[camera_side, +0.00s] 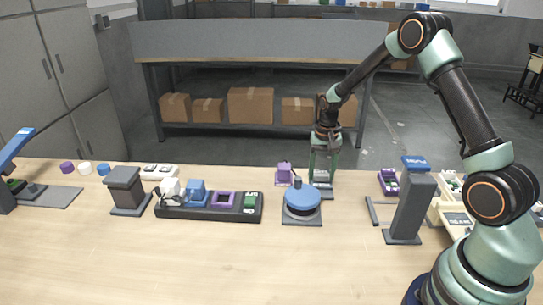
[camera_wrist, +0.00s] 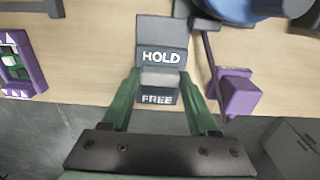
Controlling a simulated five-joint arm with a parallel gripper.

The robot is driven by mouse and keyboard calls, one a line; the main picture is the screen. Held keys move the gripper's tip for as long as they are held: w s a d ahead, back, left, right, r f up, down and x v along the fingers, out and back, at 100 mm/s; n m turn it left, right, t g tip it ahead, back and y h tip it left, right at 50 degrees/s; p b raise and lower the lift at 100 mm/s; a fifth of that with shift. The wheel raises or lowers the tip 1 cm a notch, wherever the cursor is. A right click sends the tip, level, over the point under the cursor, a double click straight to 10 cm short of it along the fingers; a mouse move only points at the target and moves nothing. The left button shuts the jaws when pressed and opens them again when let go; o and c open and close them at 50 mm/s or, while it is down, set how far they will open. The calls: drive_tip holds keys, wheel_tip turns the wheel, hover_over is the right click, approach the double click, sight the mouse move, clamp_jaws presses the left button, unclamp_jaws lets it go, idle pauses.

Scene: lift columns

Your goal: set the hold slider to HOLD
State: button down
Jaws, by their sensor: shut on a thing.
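The hold slider is a dark grey plate (camera_wrist: 162,32) with the white words HOLD and FREE. Its light grey knob (camera_wrist: 161,78) sits between the two words, just on the FREE side of HOLD. Both words are readable in the wrist view. My gripper (camera_wrist: 161,75) has its green fingers on either side of the knob and is shut on it. In the side view my gripper (camera_side: 322,170) points straight down at the slider plate (camera_side: 323,190), near the back edge of the table.
A blue round turntable (camera_side: 302,198) stands just beside the slider. A purple block (camera_side: 284,172) on a base is close to my gripper. A dark tray (camera_side: 208,213) with coloured blocks lies to the left, and a grey post (camera_side: 409,210) stands to the right. The front table is clear.

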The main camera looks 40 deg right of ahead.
sight(321, 175)
drive_tip(key=shift+s+a, duration=0.2)
drive_tip(key=shift+c, duration=0.8)
unclamp_jaws()
drive_tip(key=shift+w, duration=0.1)
wheel_tip(321, 175, up, 12)
drive_tip(key=shift+r, duration=0.15)
drive_tip(key=s+a+r+n+t, duration=0.5)
drive_tip(key=s+a+r+n, duration=0.4)
drive_tip(key=s+a, duration=0.4)
drive_tip(key=shift+s+a+r, duration=0.4)
drive_tip(key=shift+s+r, duration=0.25)
drive_tip(key=shift+s, duration=0.45)
